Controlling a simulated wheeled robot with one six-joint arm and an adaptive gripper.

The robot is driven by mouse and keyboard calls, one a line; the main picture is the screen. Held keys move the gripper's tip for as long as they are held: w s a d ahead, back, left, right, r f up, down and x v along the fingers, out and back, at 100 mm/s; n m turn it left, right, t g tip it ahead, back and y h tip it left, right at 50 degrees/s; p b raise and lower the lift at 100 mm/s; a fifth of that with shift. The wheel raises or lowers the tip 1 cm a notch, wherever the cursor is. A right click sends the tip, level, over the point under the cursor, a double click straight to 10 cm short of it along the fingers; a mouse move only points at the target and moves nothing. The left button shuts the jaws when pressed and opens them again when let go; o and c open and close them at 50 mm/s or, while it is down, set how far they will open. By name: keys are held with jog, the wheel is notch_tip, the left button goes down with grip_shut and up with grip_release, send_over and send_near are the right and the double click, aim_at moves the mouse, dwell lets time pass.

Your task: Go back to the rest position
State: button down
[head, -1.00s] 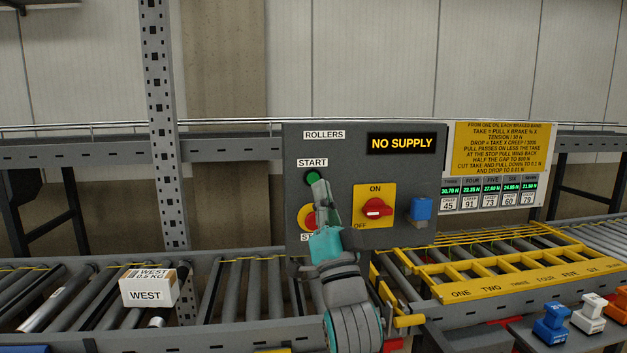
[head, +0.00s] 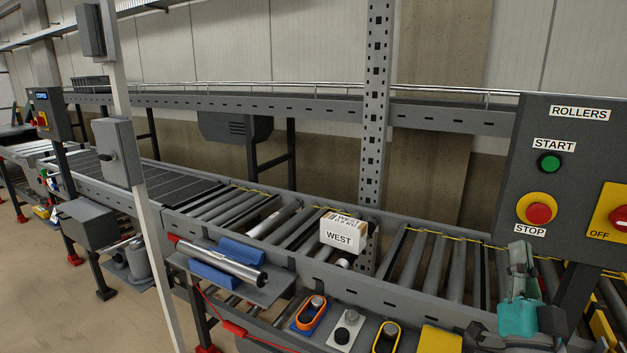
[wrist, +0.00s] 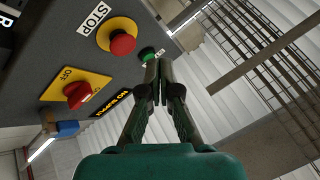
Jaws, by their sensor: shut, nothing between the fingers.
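My gripper (head: 519,257) shows at the lower right of the head view, in front of the rollers and below the control panel (head: 572,130). Its fingers are shut and hold nothing. In the wrist view the closed fingertips (wrist: 163,68) overlap the edge of the green START button (wrist: 148,54); I cannot tell from this view how far apart they are. In the head view the green START button (head: 549,163) and red STOP button (head: 538,213) are clear of the gripper. The red switch (wrist: 78,95) also shows in the wrist view.
A white WEST box (head: 338,236) sits on the roller conveyor. A spare roller (head: 222,262) lies on blue supports on a shelf at the front. A pale post (head: 140,205) stands at the left. Orange, white and yellow tools lie along the front. Floor is open at far left.

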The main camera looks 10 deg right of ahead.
jog(key=s+a+f+n+g+y, duration=0.15)
jog(key=s+a+f, duration=0.25)
jog(key=f, duration=0.4)
jog(key=s+a+f+n+g+y, duration=0.15)
jog(key=s+a+f, duration=0.25)
jog(key=f, duration=0.5)
jog(key=s+a+f+n+y, duration=0.25)
jog(key=s+a+f, duration=0.2)
jog(key=f, duration=0.35)
jog(key=s+a+f+n+g+y, duration=0.1)
jog(key=s+a+f+g, duration=0.1)
jog(key=s, duration=0.6)
jog(key=s+a+f+n+g+y, duration=0.1)
jog(key=s+f, duration=0.3)
jog(key=s, duration=0.5)
jog(key=s+a+f+n+g+y, duration=0.2)
jog(key=s+a+f+n, duration=0.1)
jog(key=s, duration=0.5)
jog(key=shift+s+f+g, duration=0.3)
jog(key=shift+f, duration=0.2)
